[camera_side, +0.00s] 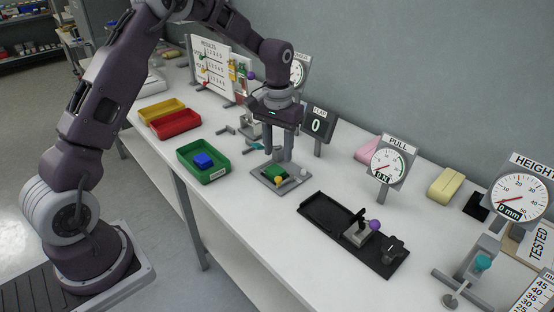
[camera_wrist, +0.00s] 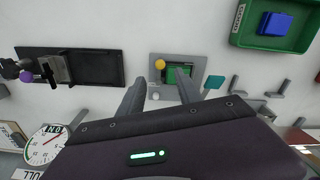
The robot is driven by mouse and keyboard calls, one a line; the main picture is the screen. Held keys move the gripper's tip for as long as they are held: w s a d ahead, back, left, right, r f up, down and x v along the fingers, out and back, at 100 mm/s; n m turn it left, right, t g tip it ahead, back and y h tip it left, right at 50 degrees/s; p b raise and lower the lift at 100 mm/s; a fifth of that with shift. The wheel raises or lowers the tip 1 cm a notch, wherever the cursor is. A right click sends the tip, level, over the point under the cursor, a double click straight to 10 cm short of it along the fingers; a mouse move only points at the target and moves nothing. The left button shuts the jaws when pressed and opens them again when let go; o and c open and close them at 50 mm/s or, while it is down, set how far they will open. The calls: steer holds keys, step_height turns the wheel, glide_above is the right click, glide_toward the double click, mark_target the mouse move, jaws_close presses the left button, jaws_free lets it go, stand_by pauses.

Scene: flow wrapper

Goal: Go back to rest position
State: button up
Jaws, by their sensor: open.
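My gripper (camera_side: 278,157) points down over the workbench, above a small grey fixture (camera_side: 258,178). The fixture has a green piece (camera_side: 275,170) and a yellow knob (camera_side: 278,181). In the wrist view my gripper (camera_wrist: 158,82) has its two fingers apart, with nothing seen held between them. The fixture (camera_wrist: 158,61) lies just beyond the fingertips, with part of the green piece (camera_wrist: 180,73) behind the right finger. I cannot tell the exact height of the fingertips above the fixture.
A green tray (camera_side: 219,175) holds a blue block (camera_side: 204,160). Red (camera_side: 176,124) and yellow (camera_side: 161,110) trays stand farther left. A black fixture (camera_side: 325,213) with a purple knob (camera_side: 375,225) lies right. The FLAP display (camera_side: 318,124) and PULL gauge (camera_side: 388,164) stand close behind.

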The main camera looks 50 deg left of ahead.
steer(key=s+d+r+m+t, duration=0.2)
steer(key=s+d+r, duration=0.2)
steer(key=s+r, duration=0.9)
steer(key=s+d+r+t, duration=0.1)
steer(key=s+d+r, duration=0.1)
steer(key=s, duration=0.7)
steer(key=s+d+r+m+t, duration=0.1)
steer(key=s+d+r+t, duration=0.1)
steer(key=s, duration=0.6)
steer(key=shift+s, duration=0.35)
steer(key=shift+d, duration=0.1)
